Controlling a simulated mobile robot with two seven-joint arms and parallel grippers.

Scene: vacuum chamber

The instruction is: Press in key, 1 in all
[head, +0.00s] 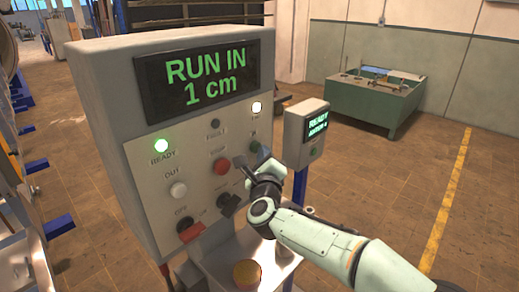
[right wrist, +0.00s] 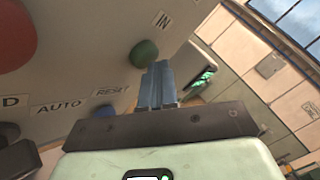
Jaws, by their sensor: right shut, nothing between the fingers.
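The control box carries a green button (head: 254,146) at the right of its sloped face, under a label that reads IN in the right wrist view. The button also shows there as a green dome (right wrist: 144,53). My right gripper (head: 245,160) is at the panel just below this button, its fingers shut and empty. In the right wrist view its blue-grey fingertips (right wrist: 159,67) are beside the green dome; I cannot tell if they touch it. The display (head: 200,80) reads "RUN IN 1 cm". My left gripper is not in view.
A red button (head: 221,166), a white button (head: 178,189) and a red switch (head: 191,232) share the panel. A blue button (right wrist: 103,111) is below the green one. A green bench (head: 372,105) is farther back.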

